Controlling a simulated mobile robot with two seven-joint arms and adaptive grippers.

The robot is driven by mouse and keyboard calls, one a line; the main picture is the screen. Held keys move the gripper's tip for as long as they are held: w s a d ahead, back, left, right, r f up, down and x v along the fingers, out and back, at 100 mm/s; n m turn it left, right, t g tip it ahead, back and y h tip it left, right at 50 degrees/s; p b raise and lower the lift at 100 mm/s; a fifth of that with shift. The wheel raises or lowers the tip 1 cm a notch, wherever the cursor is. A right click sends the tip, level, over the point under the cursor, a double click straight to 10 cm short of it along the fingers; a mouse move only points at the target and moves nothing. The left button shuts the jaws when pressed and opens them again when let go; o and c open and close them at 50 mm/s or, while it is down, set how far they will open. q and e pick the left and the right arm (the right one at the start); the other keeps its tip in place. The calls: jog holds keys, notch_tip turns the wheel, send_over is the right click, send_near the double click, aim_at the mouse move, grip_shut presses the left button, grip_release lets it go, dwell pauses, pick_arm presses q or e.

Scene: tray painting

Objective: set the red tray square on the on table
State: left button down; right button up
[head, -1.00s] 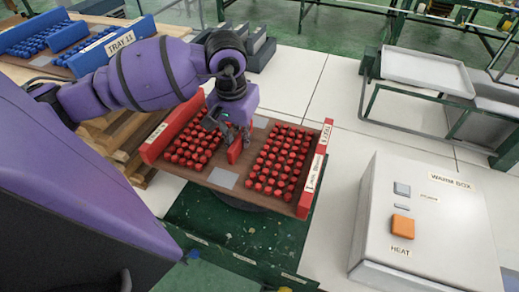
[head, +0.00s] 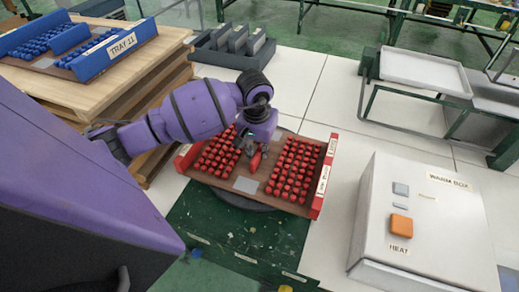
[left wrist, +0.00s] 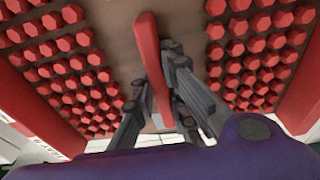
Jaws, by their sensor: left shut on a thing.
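The red tray (head: 243,184) has a brown floor, red end walls and a red middle handle (left wrist: 153,70), with several rows of red knobs on both sides. My left gripper (head: 250,147) is shut on the middle handle, its fingers on either side of it in the left wrist view (left wrist: 170,95). The tray is over the round dark turntable (head: 240,201) and hides most of it. I cannot tell whether the tray touches the turntable. My right gripper is not in view.
A white warm box (head: 400,253) with an orange button is at right. A blue tray (head: 122,42) rests on a wooden stand (head: 135,80) at upper left. A dark slotted rack (head: 225,54) stands behind. White floor is clear between.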

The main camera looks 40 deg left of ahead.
pick_arm(q)
jog(key=shift+w+r, duration=0.1)
jog(key=shift+r, duration=0.05)
jog(key=c, duration=2.2)
grip_release()
jog(key=shift+f, duration=0.25)
jog(key=o, duration=0.4)
jog(key=shift+o, duration=0.2)
jog(key=shift+r, duration=0.1)
